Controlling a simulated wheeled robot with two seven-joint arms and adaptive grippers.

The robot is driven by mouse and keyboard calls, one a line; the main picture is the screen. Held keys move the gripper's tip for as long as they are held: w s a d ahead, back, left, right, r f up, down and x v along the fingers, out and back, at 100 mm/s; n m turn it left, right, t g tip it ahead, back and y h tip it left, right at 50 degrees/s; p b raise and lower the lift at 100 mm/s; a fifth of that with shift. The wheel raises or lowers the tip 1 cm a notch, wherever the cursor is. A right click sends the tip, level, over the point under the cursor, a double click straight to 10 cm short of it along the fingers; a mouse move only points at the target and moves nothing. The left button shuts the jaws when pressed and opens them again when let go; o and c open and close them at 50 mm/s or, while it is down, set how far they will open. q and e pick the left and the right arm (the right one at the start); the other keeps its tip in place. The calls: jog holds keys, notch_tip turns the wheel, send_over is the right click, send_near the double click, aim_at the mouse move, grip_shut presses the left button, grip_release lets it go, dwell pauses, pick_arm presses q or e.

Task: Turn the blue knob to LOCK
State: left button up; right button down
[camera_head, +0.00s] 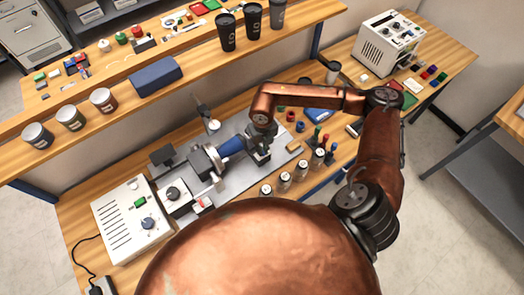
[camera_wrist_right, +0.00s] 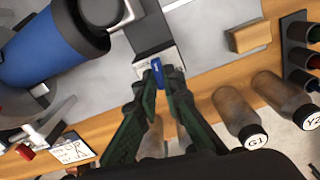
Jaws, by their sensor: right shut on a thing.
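A small blue knob (camera_wrist_right: 158,76) shows in the right wrist view, on a pale block (camera_wrist_right: 157,58) at the end of a dark bracket. My right gripper (camera_wrist_right: 160,84) is shut on the knob, one finger on each side. The fingers hide part of it, and I cannot read any LOCK mark or tell the knob's angle. In the head view my right gripper (camera_head: 260,155) is over the laser marker's grey plate (camera_head: 232,180), right of the blue cylinder (camera_head: 231,145); the knob is hidden there. My left gripper is not in view.
Several bottles (camera_head: 284,179) line the plate's front right edge, close to my right gripper. Above it is a shelf with cups (camera_head: 226,32) and a blue case (camera_head: 156,77).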

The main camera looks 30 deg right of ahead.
jog(key=shift+n+b, duration=0.5)
jog(key=shift+n, duration=0.3)
jog(key=c, duration=2)
grip_release()
jog(key=shift+c, duration=0.2)
notch_tip(320, 180, up, 12)
jog(key=shift+r, duration=0.1)
